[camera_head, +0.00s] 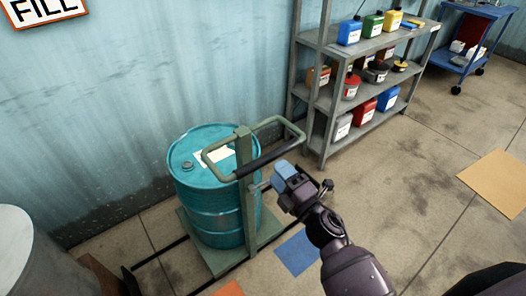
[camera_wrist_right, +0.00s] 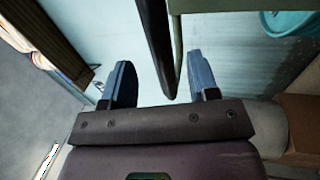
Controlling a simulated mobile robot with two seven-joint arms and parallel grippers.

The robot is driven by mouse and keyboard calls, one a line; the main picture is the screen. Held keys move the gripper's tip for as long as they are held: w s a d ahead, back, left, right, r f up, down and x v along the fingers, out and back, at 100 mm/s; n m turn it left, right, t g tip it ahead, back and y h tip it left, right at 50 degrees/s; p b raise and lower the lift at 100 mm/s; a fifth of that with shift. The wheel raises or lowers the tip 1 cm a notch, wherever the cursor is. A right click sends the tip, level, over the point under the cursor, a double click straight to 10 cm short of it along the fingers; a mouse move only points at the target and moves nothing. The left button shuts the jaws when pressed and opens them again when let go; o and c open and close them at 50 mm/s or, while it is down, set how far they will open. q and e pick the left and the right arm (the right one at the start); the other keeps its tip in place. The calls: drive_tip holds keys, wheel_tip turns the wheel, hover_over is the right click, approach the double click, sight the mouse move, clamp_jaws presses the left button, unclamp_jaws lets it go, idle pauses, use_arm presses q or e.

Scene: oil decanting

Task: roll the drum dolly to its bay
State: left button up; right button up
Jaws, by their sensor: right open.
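A teal drum (camera_head: 217,205) stands upright on the green drum dolly (camera_head: 247,247), beside the wall. The dolly has an upright post and a looped push handle with a black grip (camera_head: 265,160). My right gripper (camera_head: 279,178) is at the handle's near side, just below the grip. In the right wrist view my right gripper (camera_wrist_right: 162,75) is open, and the dark grip (camera_wrist_right: 156,40) shows between and beyond its two blue fingers. I cannot tell whether they touch it. A bit of the drum (camera_wrist_right: 290,22) shows at top right. My left gripper is not in view.
Black lines (camera_head: 160,252) run on the floor beside the dolly. A blue floor patch (camera_head: 298,253), an orange patch (camera_head: 230,289) and a tan patch (camera_head: 497,182) lie on the concrete. A grey shelf (camera_head: 330,100) and a blue cart (camera_head: 480,35) stand behind. The right floor is open.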

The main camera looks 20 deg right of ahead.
drive_tip(key=x, duration=0.7)
drive_tip(key=shift+w, duration=0.3)
drive_tip(key=shift+a, duration=0.1)
drive_tip(key=shift+c, duration=0.3)
clamp_jaws()
